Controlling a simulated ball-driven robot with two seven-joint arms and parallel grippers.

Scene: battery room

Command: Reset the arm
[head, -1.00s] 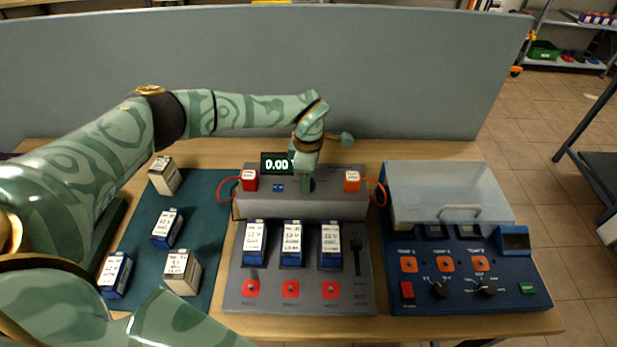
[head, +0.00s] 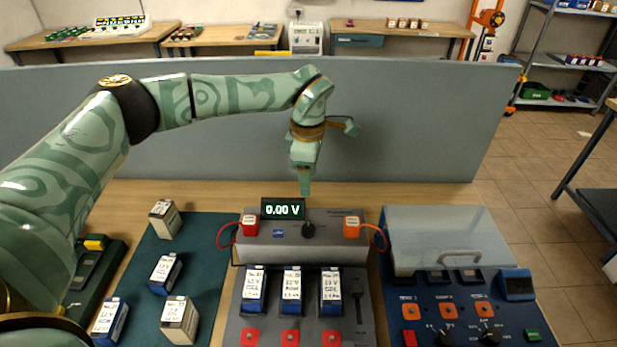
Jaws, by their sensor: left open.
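My left arm comes in from the left in the head view and reaches across above the bench. Its gripper (head: 305,184) points down over the back of the grey battery tester (head: 255,247), above a black knob (head: 308,230) and apart from it. The gripper is open and I see nothing in it. The tester's display (head: 283,209) reads 0.00 V. Three blue batteries stand in the tester's slots, the middle one (head: 292,287) among them. My right gripper is not in view.
A teal mat (head: 205,262) on the left holds several blue and cream batteries. A blue console (head: 470,320) with a clear lid (head: 440,232) stands on the right. A grey partition (head: 420,120) rises behind the bench. Red and orange leads loop at the tester's sides.

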